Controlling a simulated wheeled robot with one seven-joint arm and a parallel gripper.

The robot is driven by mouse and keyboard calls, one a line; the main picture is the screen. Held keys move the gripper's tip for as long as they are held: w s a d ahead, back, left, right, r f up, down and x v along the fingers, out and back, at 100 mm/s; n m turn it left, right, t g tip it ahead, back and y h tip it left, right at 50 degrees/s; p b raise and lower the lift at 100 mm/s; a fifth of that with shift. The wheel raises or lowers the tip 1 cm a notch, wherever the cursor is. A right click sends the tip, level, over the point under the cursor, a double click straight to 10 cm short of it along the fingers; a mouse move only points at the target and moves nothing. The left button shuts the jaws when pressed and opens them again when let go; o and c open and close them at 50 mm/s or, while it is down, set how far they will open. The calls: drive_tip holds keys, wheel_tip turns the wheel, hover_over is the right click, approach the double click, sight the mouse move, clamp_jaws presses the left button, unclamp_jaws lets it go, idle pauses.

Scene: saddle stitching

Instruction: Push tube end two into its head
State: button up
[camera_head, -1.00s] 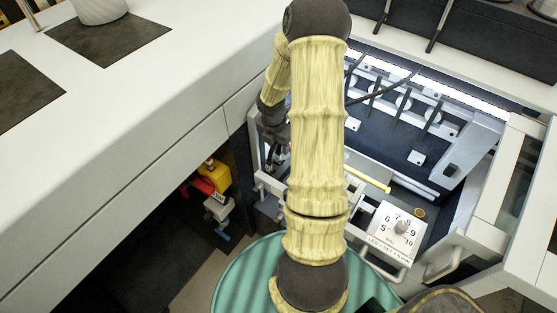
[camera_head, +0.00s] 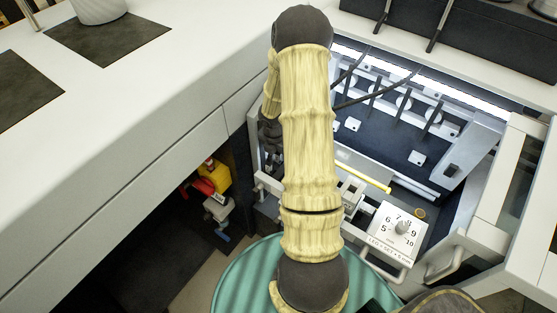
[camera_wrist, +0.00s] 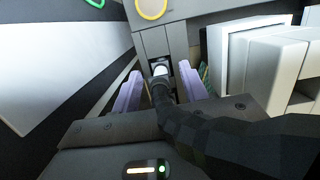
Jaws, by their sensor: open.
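In the wrist view my gripper (camera_wrist: 160,84) is open, with its two lavender fingers apart. A dark, ribbed tube (camera_wrist: 172,112) comes in from the lower right and runs up between the fingers. Its far end meets a small pale fitting (camera_wrist: 160,71) at a dark opening in a grey block (camera_wrist: 152,42), which I take to be the head. I cannot tell how deep the tube end sits. Whether a finger touches the tube is unclear. In the head view my arm hides the gripper and the tube end.
A white housing (camera_wrist: 265,62) stands close right of the fingers in the wrist view. A white counter (camera_head: 130,120) borders the bay on the left.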

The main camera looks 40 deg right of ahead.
clamp_jaws()
wheel_tip(320, 180, up, 10)
drive_tip(key=shift+p, duration=0.75)
idle(0.3)
